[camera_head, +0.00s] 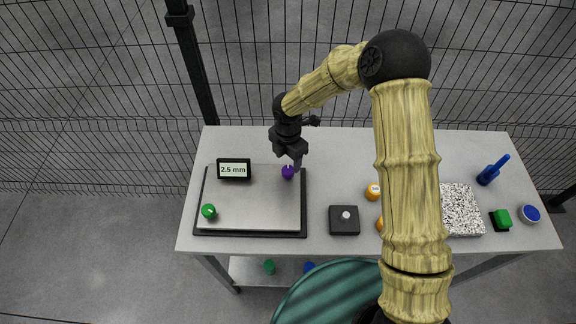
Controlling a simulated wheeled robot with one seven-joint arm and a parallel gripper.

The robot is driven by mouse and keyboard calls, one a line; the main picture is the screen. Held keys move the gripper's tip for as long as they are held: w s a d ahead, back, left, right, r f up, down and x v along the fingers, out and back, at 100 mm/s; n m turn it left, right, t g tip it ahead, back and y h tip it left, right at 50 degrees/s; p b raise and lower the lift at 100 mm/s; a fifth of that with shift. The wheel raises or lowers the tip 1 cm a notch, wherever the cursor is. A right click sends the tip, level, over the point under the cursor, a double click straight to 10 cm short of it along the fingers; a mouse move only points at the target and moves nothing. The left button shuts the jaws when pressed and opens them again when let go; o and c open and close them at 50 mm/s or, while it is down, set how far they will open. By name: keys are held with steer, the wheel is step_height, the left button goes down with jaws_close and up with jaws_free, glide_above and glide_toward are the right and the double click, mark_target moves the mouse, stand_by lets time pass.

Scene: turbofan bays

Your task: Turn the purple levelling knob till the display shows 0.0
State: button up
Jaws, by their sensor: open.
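The purple levelling knob (287,173) sits at the far right corner of a grey levelling plate (252,205) on the table. The display (234,169) stands at the plate's far left and reads 2.5 mm. A green knob (209,211) sits at the plate's near left corner. My gripper (295,166) points down at the purple knob, with its fingers open at the knob's right side and partly over it. I cannot tell whether a finger touches the knob.
Wire fencing stands behind the table (330,145).

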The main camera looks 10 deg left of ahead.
mark_target(288, 169)
step_height(288, 169, down, 6)
steer(key=shift+r+p, duration=0.1)
steer(key=shift+p, duration=0.55)
steer(key=c, duration=1)
